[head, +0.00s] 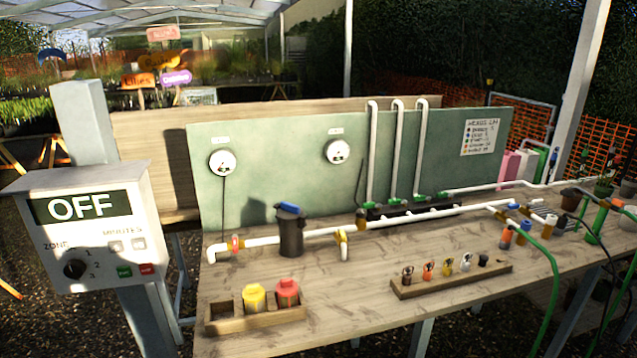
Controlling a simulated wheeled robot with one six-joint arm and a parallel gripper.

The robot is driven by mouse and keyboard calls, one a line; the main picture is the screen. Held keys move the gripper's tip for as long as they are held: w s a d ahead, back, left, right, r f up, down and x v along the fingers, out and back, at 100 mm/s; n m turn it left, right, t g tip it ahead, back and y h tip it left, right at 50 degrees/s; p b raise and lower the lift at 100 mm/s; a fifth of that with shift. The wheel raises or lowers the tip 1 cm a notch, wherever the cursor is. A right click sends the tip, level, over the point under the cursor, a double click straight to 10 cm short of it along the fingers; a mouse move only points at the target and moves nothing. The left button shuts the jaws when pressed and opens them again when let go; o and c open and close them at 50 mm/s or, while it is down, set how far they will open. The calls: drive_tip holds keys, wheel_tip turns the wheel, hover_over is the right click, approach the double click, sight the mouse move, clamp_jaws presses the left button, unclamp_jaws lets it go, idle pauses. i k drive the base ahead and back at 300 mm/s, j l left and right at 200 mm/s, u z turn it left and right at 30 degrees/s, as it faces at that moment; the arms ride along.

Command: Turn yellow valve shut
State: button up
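A small valve with a yellow handle (342,236) sits on a short white branch off the main white pipe (375,227), near the middle of the bench. Its handle is too small to tell whether it is open or shut. More small yellow or orange fittings (501,216) show on the pipes at the right; I cannot tell whether they are valves. My gripper is not in view.
A wooden bench (355,300) carries a red round handle (235,244), a dark canister (291,235) with a blue top, a wooden box (226,322) with yellow and red caps, and a tag rack (450,277). A control box (85,225) reads OFF.

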sight(341, 234)
drive_tip(key=i+j+z, duration=0.1)
drive_tip(key=i+j, duration=0.15)
drive_tip(key=i, duration=0.2)
drive_tip(key=i+j, duration=0.25)
drive_tip(key=i, duration=0.15)
drive_tip(key=z, duration=0.05)
